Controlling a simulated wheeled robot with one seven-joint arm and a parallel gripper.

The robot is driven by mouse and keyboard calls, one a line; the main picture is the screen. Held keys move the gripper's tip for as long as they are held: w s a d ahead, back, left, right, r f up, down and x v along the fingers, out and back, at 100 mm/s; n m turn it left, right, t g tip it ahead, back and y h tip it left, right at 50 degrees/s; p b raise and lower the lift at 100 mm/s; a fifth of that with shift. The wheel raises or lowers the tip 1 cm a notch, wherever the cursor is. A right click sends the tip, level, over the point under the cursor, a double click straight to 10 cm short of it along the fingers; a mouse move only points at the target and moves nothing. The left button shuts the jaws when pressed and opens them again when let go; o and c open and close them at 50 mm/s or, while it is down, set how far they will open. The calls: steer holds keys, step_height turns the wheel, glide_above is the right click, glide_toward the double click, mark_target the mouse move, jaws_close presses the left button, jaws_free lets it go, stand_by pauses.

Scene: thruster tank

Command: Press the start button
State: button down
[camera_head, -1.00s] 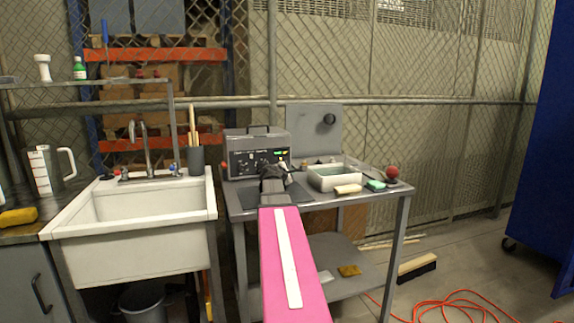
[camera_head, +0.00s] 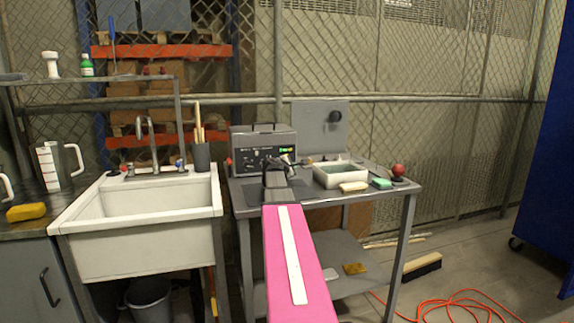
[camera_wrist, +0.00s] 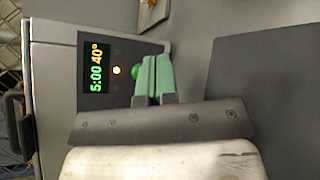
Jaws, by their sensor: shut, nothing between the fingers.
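The grey control unit (camera_head: 246,142) stands at the back left of the metal bench. Its lit display (camera_wrist: 96,66) reads 5:00 and 40° in the wrist view and also shows in the head view (camera_head: 287,149). A round green button (camera_wrist: 135,72) lies on the panel, partly hidden beside the fingers. It looks like the start button, but I can read no label. My gripper (camera_wrist: 152,57) is shut and empty, its green fingers right beside the button. I cannot tell whether they touch it. In the head view my gripper (camera_head: 288,161) is in front of the panel.
A small lit lamp (camera_wrist: 117,70) sits between display and button. A white sink (camera_head: 140,243) stands left. An orange cable (camera_head: 455,304) lies on the floor.

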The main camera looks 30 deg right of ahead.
steer(key=shift+w+d, duration=0.25)
steer(key=shift+w, duration=0.7)
steer(key=shift+w+d, duration=0.2)
steer(key=shift+w, duration=0.75)
stand_by(0.5)
steer(key=shift+w+d, duration=0.1)
steer(key=shift+w, duration=0.35)
steer(key=shift+w+d, duration=0.1)
steer(key=shift+w, duration=0.3)
stand_by(0.8)
steer(key=shift+s+a, duration=0.2)
steer(key=shift+s, duration=0.65)
steer(key=shift+s, duration=0.1)
steer(key=shift+s+a, duration=0.2)
steer(key=shift+s, duration=0.6)
steer(key=shift+s+a, duration=0.15)
steer(key=shift+s, duration=0.6)
steer(key=shift+s+a, duration=0.2)
steer(key=shift+s, duration=0.6)
